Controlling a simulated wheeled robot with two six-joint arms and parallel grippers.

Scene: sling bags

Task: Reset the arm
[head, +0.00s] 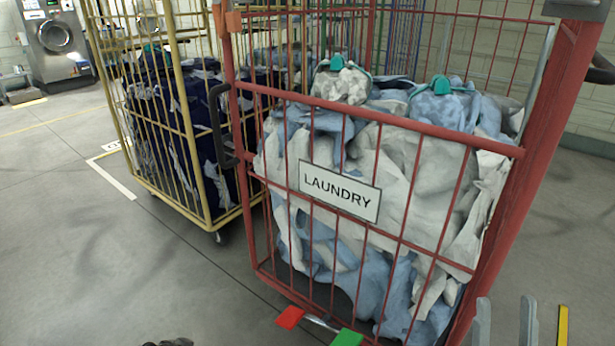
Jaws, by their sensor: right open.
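My right gripper (505,322) shows at the bottom right edge as two upright grey fingers. They stand apart, with only floor visible between them. It is open and empty, in front of and to the right of the red laundry cage cart (395,122). The rest of my right arm is out of view. My left gripper cannot be made out; only a small dark shape shows at the bottom edge left of centre.
The red cart, with a LAUNDRY sign (340,191), holds blue and white bags (410,165) with teal tops. A yellow cage cart (178,130) with dark blue bags stands to its left. A washing machine (55,38) is far left. The left floor is clear.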

